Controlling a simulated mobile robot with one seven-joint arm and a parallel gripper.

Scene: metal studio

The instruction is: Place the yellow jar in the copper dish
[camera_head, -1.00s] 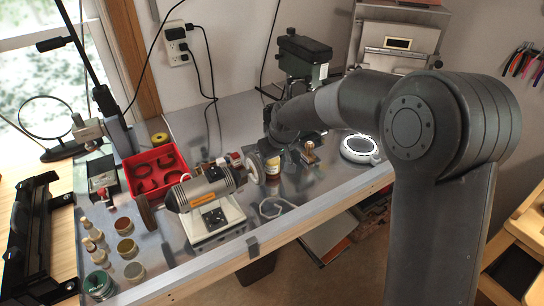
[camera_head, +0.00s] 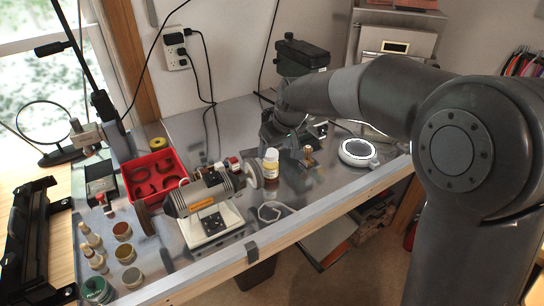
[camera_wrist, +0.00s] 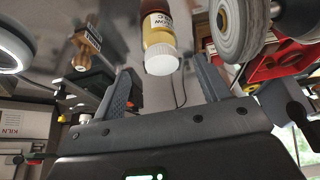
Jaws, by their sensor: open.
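The yellow jar (camera_head: 271,170), with a white cap, a pale label and amber contents, stands upright on the metal bench beside the grinder's wheel. In the wrist view the jar (camera_wrist: 158,40) appears upside down, its white cap toward my fingers. My gripper (camera_head: 283,133) is behind the jar, apart from it. In the wrist view my gripper (camera_wrist: 165,75) is open, with the jar's cap in line with the gap between the fingers and nothing held. I cannot pick out a copper dish for certain; a small round brownish pot (camera_head: 122,230) stands at the bench's left.
The bench grinder (camera_head: 205,195) stands left of the jar. A small wooden-handled stamp (camera_head: 308,156) and a white ring-topped device (camera_head: 358,152) are to its right. A red tray (camera_head: 153,176) and several small pots lie left.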

